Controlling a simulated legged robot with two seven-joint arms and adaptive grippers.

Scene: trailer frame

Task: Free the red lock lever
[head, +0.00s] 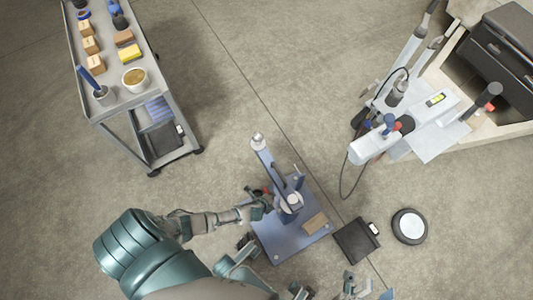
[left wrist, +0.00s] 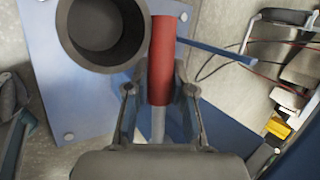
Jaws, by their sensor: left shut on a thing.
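The red lock lever (left wrist: 161,58) is a red cylinder on a thin grey rod in the left wrist view. It stands beside a dark round tube (left wrist: 100,28). My left gripper (left wrist: 158,88) has one finger on each side of the red part and is shut on it. In the head view my left gripper (head: 262,202) is at the left side of the blue frame plate (head: 275,238), where only a bit of red shows. My right gripper (head: 356,288) is at the bottom edge, apart from the plate, partly cut off; its opening is unclear.
A grey cart (head: 112,108) with small boxes and a bowl (head: 134,79) stands upper left. A white machine (head: 375,143) stands at the right. A black case (head: 356,241) and a round disc (head: 410,227) lie right of the plate.

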